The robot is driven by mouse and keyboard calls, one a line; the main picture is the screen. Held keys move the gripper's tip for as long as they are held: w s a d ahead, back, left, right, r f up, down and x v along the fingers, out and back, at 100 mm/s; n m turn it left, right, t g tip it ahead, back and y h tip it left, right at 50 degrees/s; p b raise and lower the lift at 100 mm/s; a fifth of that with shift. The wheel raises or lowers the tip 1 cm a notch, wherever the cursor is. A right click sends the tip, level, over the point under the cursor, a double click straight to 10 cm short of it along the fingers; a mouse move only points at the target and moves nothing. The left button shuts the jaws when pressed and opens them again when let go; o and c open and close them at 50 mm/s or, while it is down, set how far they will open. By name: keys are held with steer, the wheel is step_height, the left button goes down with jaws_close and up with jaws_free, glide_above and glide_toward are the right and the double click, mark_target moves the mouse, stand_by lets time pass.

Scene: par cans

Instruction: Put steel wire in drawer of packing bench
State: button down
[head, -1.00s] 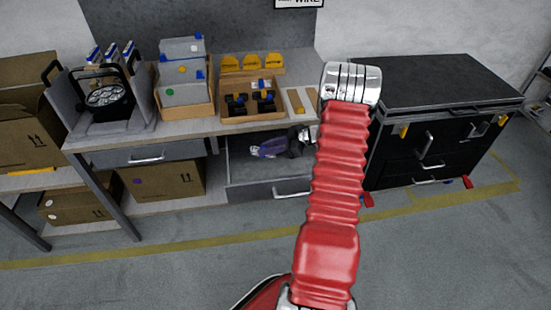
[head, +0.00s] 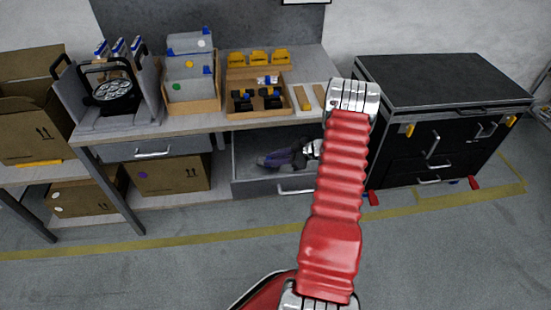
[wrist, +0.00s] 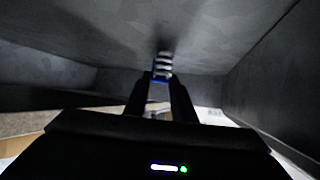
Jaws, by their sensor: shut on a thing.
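The packing bench (head: 190,124) has its right-hand drawer (head: 262,188) pulled open. My gripper (head: 264,162) reaches into that drawer from the right, below the bench top. In the wrist view my gripper (wrist: 162,78) is shut on a small banded silver thing, the steel wire (wrist: 163,64), with blue at the fingertips. Grey drawer walls (wrist: 265,65) surround it. I cannot tell whether the wire touches the drawer floor. In the head view the wire is too small to make out, and my red arm covers the drawer's right end.
On the bench top stand a tray with black and blue parts (head: 257,98), grey bins (head: 190,88) and a black lamp (head: 113,92). A black cabinet (head: 440,125) stands to the right. Cardboard boxes (head: 172,173) sit below. The floor in front is clear.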

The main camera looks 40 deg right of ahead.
steer(key=shift+f, duration=0.25)
steer(key=c, duration=1.5)
jaws_free()
steer(key=shift+r, duration=0.1)
steer(key=v, duration=1.2)
